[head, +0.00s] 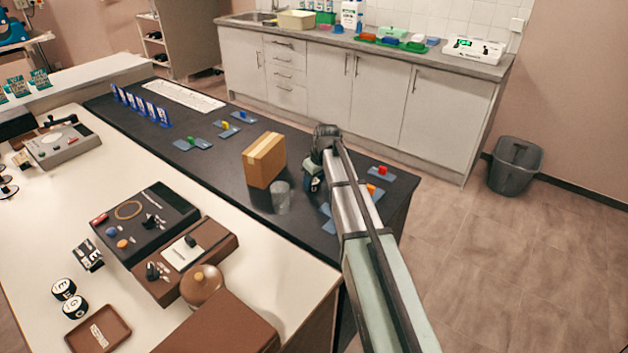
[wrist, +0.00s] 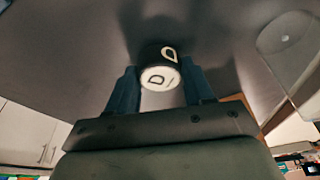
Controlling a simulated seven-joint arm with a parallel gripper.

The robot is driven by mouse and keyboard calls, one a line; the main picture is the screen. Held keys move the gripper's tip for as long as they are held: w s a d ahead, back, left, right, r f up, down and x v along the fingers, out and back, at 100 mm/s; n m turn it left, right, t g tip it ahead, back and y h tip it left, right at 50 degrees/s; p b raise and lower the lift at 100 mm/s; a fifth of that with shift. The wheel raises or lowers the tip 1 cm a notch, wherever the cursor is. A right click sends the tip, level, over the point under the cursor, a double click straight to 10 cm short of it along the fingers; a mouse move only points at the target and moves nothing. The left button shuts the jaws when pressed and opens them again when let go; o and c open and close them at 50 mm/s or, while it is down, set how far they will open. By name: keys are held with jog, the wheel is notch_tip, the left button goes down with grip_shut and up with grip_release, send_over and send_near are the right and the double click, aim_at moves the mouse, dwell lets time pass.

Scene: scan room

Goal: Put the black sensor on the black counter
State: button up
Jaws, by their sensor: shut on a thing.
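My gripper (head: 313,170) is over the black counter (head: 225,168), to the right of the cardboard box. In the wrist view my two fingers (wrist: 160,90) are shut on a black sensor (wrist: 160,54), a short black cylinder with a white face marked D. The sensor also shows in the head view (head: 314,185), partly hidden by my gripper. It is at or close above the dark counter surface; I cannot tell whether it touches. Similar black and white pieces marked with letters (head: 75,307) are on the cream counter (head: 52,225).
A cardboard box (head: 264,160) and a clear glass (head: 281,197) stand just left of my gripper. Blue-grey plates with coloured blocks (head: 380,172) lie to the right. Blue upright holders (head: 140,105) stand at the far left of the black counter.

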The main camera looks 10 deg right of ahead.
jog(key=shift+f, duration=0.1)
jog(key=o, duration=1.1)
jog(key=v, duration=1.2)
